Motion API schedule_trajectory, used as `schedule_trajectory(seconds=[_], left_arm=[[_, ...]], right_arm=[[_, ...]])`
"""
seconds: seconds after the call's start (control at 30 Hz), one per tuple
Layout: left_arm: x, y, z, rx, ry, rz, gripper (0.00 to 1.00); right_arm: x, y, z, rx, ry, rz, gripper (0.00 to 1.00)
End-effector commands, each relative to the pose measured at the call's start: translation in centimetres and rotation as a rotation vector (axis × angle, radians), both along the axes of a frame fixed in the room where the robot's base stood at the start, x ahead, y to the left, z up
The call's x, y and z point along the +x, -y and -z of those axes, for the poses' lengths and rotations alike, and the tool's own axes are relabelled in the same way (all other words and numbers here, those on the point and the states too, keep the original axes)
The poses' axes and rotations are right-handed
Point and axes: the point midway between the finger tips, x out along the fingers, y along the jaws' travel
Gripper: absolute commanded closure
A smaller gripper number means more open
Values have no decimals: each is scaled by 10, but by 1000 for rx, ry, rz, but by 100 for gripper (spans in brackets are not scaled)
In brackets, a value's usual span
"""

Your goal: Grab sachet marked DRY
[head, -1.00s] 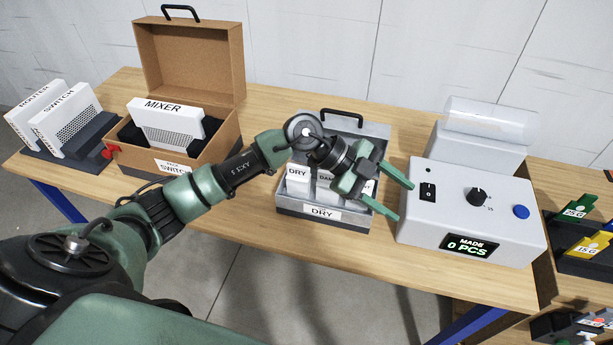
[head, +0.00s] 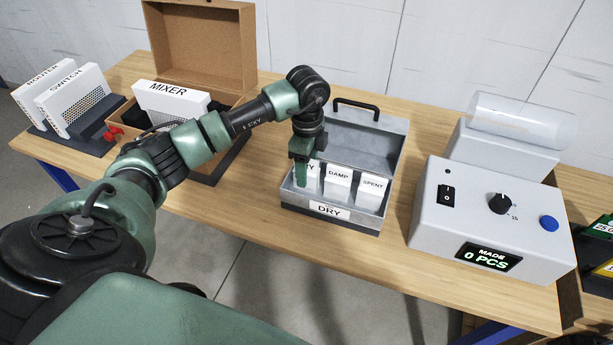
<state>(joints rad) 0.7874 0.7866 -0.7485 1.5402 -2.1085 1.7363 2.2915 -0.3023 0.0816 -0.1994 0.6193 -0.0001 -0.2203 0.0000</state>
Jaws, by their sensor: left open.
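A grey metal box (head: 289,195) with its lid open stands on the table and bears a DRY label (head: 329,209) on its front. In it three white sachets stand in a row: the DRY sachet (head: 312,181) at the left, the DAMP sachet (head: 338,183) in the middle and the SPENT sachet (head: 372,191) at the right. My left gripper (head: 303,178) points down over the DRY sachet and is open. It hides much of that sachet and its first letters. I cannot tell whether the fingers touch it. My right gripper is not in view.
A cardboard case (head: 205,45) holding a MIXER unit (head: 172,98) stands to the left, behind my arm. Farther left are the ROUTER and SWITCH units (head: 75,95). A grey machine (head: 440,230) with a knob and display stands close at the right.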

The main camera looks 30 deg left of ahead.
Motion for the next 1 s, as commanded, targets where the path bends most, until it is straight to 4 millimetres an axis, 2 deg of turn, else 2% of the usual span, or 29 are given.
schedule_trajectory(seconds=[0.03, 0.1, 0.23, 0.5, 0.53, 0.7, 0.73, 1.0], left_arm=[[-3, 0, 4, -2, -7, 1, 44], [-6, 0, 15, 0, -6, 0, 44], [-4, 0, 33, -2, -3, 1, 44], [-4, 0, 38, -1, -1, 3, 44], [-4, 0, 38, -1, -1, 2, 46], [-4, 0, 38, -1, -1, 2, 94], [-4, 0, 38, -1, -1, 2, 100], [-3, 0, 37, -1, 0, 2, 100]], right_arm=[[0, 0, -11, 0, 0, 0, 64], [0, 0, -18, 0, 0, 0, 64], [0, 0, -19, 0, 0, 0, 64], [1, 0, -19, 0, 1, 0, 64], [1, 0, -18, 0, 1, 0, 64], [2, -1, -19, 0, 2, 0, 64], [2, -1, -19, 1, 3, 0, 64], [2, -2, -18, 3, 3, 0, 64]])
